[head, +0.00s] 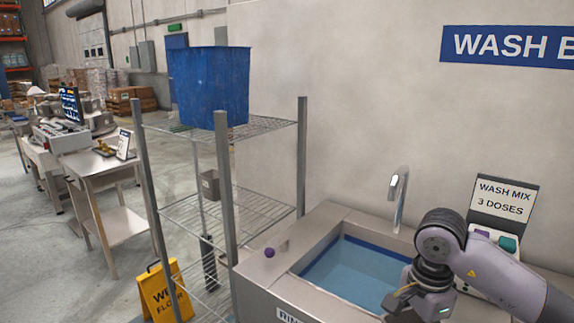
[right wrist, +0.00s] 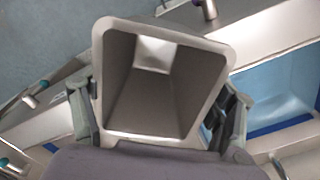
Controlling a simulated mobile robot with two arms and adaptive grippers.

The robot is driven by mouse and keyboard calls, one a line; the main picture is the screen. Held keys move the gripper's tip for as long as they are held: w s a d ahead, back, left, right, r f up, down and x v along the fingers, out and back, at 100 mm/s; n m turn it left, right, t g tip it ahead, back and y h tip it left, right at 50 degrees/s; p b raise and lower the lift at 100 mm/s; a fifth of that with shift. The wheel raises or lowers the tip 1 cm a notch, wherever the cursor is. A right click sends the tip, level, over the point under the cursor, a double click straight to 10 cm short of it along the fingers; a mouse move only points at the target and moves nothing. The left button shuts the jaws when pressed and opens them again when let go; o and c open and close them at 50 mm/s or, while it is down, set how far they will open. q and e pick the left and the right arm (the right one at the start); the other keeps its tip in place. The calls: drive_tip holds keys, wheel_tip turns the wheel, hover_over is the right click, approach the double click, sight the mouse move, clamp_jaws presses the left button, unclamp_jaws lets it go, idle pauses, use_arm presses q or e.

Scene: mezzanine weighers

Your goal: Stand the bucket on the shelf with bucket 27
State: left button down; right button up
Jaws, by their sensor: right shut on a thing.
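My right gripper (right wrist: 160,115) is shut on a grey, square-mouthed metal bucket (right wrist: 120,85). The right wrist view looks into its open, empty-looking mouth, with a finger on each side. In the head view my right gripper (head: 408,297) is low over the front right of the sink; the held bucket is mostly hidden or cut off there. A wire shelf unit (head: 180,215) stands left of the sink. A small grey bucket (head: 210,185) is on its middle level. I cannot read a number on either bucket. My left gripper is not in view.
A large blue tub (head: 210,88) fills much of the top shelf. A sink (head: 355,270) with blue water and a tap (head: 397,195) lies right of the shelves. A yellow wet-floor sign (head: 163,292) stands by the shelf's front left. The middle level has bare wire around the small bucket.

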drive_tip(key=s+a+f+n, duration=0.2)
drive_tip(key=s+n, duration=0.3)
drive_tip(key=n, duration=0.2)
drive_tip(key=s+a+f+n, duration=0.2)
drive_tip(key=s+n, duration=0.3)
drive_tip(key=n, duration=0.3)
drive_tip(key=shift+s, duration=0.4)
